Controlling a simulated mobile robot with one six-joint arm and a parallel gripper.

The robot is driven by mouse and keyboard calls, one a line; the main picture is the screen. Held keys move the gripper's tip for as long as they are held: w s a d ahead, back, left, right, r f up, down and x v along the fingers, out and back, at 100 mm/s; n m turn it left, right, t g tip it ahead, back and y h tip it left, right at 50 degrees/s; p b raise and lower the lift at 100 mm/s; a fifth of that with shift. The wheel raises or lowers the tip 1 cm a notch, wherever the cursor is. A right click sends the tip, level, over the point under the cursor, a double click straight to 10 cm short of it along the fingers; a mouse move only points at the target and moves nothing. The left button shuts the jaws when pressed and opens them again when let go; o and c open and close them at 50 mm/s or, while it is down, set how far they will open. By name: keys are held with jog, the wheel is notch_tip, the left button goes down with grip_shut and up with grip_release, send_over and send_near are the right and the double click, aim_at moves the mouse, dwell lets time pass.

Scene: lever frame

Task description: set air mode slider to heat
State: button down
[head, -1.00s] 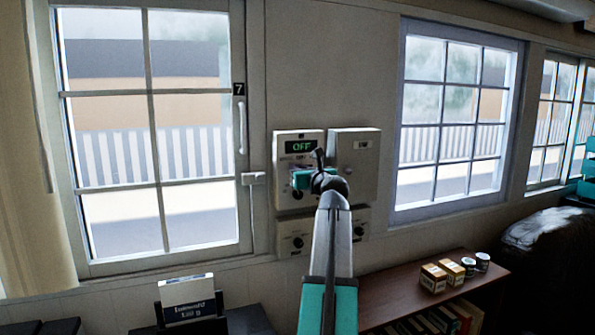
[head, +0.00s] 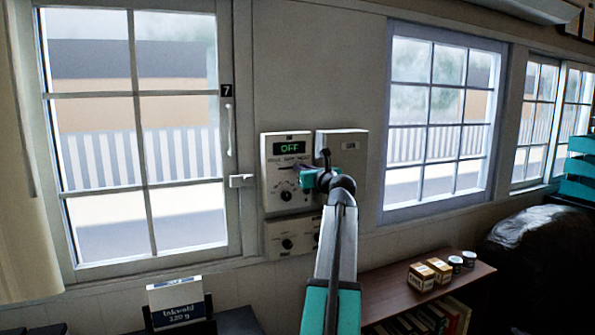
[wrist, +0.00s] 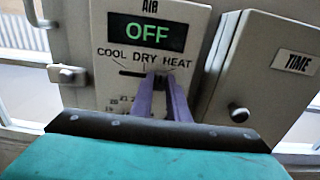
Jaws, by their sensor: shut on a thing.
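The air control panel (head: 270,190) is a pale wall box with a green "OFF" display (head: 289,148). The wrist view shows the labels COOL, DRY and HEAT (wrist: 178,64) above a short horizontal slot (wrist: 130,73). My gripper (wrist: 160,80) has its purple fingers shut on the small dark slider knob (wrist: 159,82). The knob stands right of the slot's middle, between DRY and HEAT; the fingers partly hide it and the slot's right end. In the head view my gripper (head: 296,168) reaches the panel from the right.
A round dial (head: 286,196) sits below the slot. A second box (head: 346,150), labelled TIME in the wrist view, adjoins on the right with a dark knob (wrist: 238,113). Another dial box (head: 288,243) is below. Windows flank the panels; a shelf (head: 390,292) stands lower right.

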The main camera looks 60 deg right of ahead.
jog(key=shift+s+d, duration=0.1)
jog(key=shift+s, duration=0.05)
jog(key=c, duration=1.7)
grip_release()
jog(key=b+v, duration=0.3)
jog(key=v, duration=1)
jog(key=shift+s+a+b, duration=0.25)
jog(key=shift+a+b, duration=0.1)
jog(key=shift+b, duration=0.05)
